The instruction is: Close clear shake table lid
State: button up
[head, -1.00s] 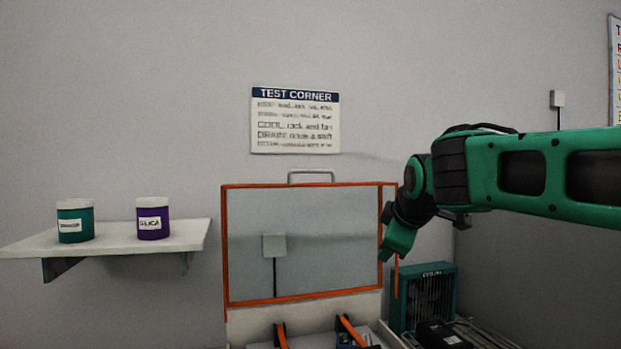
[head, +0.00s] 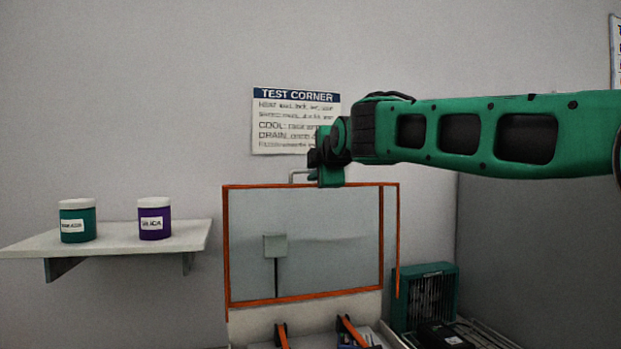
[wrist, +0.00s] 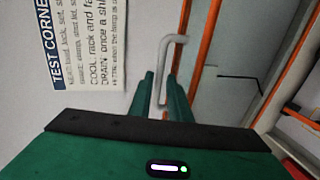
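The clear shake table lid (head: 340,235) stands upright and open, its orange frame rising above the shake table. A light grey bar handle (head: 298,172) runs along its top edge. My gripper (head: 331,178) is at the right part of that handle and hides some of it. In the wrist view, the handle (wrist: 163,70) reaches in between the two green fingertips of my gripper (wrist: 161,88). The fingers look apart, with a small gap beside the bar; I cannot tell whether either one touches it.
Orange-edged parts (head: 345,328) show below the lid. A teal fan unit (head: 424,293) and a black box (head: 440,335) stand to the right. A shelf (head: 120,240) with teal (head: 77,222) and purple (head: 154,220) jars is at left. A sign (head: 285,135) hangs behind.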

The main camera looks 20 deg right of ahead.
jog(key=shift+x, duration=1.4)
